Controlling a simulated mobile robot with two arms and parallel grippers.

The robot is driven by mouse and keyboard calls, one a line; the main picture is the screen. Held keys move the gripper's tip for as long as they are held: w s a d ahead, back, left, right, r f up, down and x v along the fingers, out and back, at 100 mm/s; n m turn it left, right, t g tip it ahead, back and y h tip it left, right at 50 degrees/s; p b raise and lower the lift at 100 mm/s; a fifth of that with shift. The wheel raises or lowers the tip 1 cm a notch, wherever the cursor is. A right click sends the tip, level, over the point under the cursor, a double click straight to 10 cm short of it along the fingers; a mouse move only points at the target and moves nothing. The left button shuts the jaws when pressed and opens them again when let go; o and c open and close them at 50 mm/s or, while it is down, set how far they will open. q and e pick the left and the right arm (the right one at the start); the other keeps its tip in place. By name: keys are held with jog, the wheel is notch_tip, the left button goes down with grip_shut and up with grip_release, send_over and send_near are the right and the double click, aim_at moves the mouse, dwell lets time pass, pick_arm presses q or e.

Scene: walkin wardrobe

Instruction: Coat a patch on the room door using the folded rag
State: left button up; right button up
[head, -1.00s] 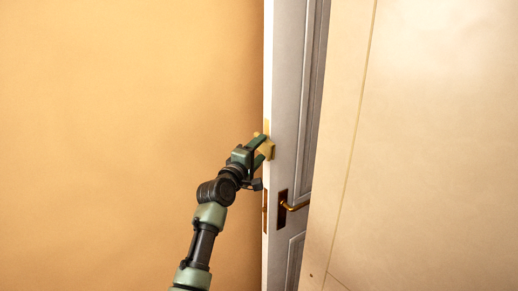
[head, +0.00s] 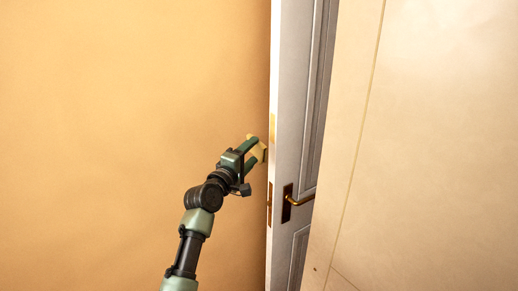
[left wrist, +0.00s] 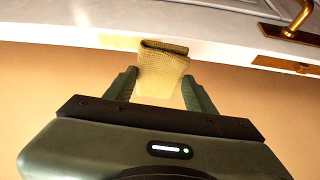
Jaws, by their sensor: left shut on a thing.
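The room door (head: 294,100) stands ajar and shows its pale narrow edge and grey panelled face. A yellowish patch (head: 272,127) is on its edge, above the latch plate; it also shows in the left wrist view (left wrist: 117,42). My left gripper (head: 252,153) is shut on the folded rag (head: 259,149), a yellow cloth, just left of the door edge. In the left wrist view the rag (left wrist: 162,68) sits between the fingers and overlaps the door edge. I cannot tell whether it touches the door. The right gripper is out of view.
A brass handle (head: 300,200) sticks out from the door face below the rag's height. A plain orange wall (head: 120,120) fills the left side. A large cream panel (head: 430,140) stands close on the right.

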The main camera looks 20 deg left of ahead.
pick_arm(q)
jog(key=shift+s+a, duration=0.35)
jog(key=shift+s, duration=0.05)
jog(key=shift+s+a+p, duration=0.3)
jog(key=shift+s+a, duration=0.7)
jog(key=shift+s, duration=0.2)
jog(key=shift+f, duration=0.1)
